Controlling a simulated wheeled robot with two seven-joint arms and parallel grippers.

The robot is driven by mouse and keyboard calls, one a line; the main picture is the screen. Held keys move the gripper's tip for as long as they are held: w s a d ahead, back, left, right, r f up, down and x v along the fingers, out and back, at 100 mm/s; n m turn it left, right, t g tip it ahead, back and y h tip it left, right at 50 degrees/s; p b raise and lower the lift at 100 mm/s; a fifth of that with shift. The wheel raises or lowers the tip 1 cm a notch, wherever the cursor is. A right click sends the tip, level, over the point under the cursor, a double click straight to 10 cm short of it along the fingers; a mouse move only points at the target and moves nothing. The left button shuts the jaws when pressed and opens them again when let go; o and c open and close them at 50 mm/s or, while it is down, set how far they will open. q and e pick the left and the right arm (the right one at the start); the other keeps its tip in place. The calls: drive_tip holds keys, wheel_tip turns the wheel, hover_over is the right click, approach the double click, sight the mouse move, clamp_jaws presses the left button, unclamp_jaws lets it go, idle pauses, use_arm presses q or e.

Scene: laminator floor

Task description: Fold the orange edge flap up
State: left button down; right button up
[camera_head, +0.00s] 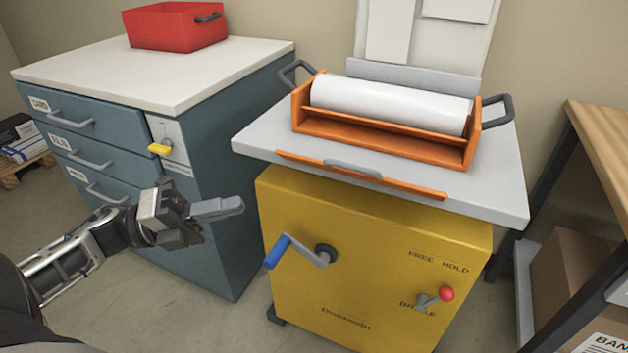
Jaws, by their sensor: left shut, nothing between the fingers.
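The orange edge flap (410,187) is a thin strip along the front edge of the laminator's grey top (500,187). A grey handle (352,169) sits at its middle. The flap looks low, about level with the top; its exact angle is hard to tell. My left gripper (232,207) is shut and empty, left of the yellow cabinet and below the left end of the flap, not touching it. My right gripper is not in view.
An orange tray (465,151) with a white roll (390,105) stands on the top. The yellow cabinet (370,260) has a blue-handled crank (277,251) and a red-knobbed lever (446,294). Blue drawers (90,150) with a red bin (172,30) stand left; a wooden bench (606,135) stands right.

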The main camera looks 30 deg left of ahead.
use_arm(q)
drive_tip(key=w+a+r+x, duration=0.1)
drive_tip(key=x, duration=1.1)
drive_tip(key=shift+w, duration=0.55)
drive_tip(key=shift+a, duration=0.15)
